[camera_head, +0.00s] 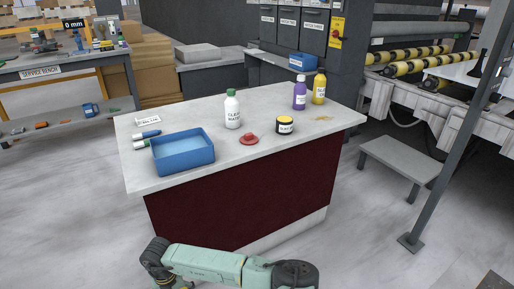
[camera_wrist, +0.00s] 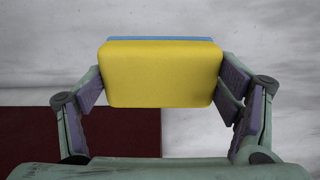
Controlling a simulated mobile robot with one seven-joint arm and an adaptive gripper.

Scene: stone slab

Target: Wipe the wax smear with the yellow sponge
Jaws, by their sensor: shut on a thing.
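My gripper (camera_wrist: 162,82) is shut on the yellow sponge (camera_wrist: 160,75) in the wrist view. The sponge is a yellow block with a blue layer along its far edge, held between both fingers. A yellow-brown wax smear (camera_head: 324,118) lies on the right part of the pale stone slab (camera_head: 200,110) in the head view, in front of the yellow bottle. The sponge is away from the smear. My gripper's fingers and the sponge cannot be made out in the head view, where my arm shows low in front of the slab's counter.
A red lidded item (camera_head: 249,139), white bottle (camera_head: 232,110), blue tray (camera_head: 183,164) and markers (camera_head: 146,134) lie leftward. A grey bench (camera_head: 396,160) stands right.

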